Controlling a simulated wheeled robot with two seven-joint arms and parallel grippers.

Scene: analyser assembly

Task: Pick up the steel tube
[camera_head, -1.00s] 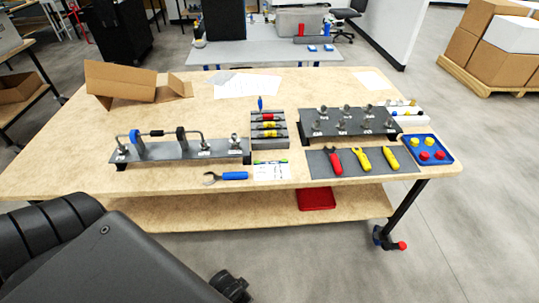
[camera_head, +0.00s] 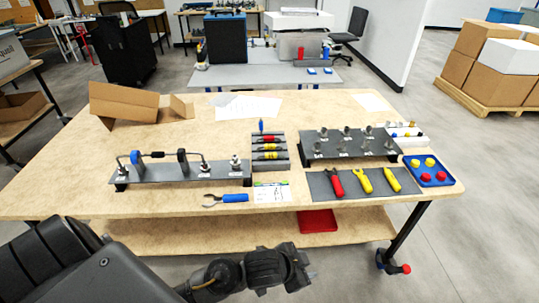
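The steel tube (camera_head: 195,155) is a thin bent tube on the dark fixture plate (camera_head: 160,175) at the left of the wooden table. Its ends turn down into fittings on the plate. A blue clamp (camera_head: 136,160), a black sleeve and a dark clamp (camera_head: 183,160) sit along it. My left arm comes in from the lower left, in front of the table. Its end, with the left gripper (camera_head: 301,270), is below the table's front edge, well apart from the tube. I cannot make out its fingers clearly. My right gripper is not in view.
A rack (camera_head: 282,162) and a second fixture (camera_head: 348,147) stand behind. An open cardboard box (camera_head: 125,100) stands at back left.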

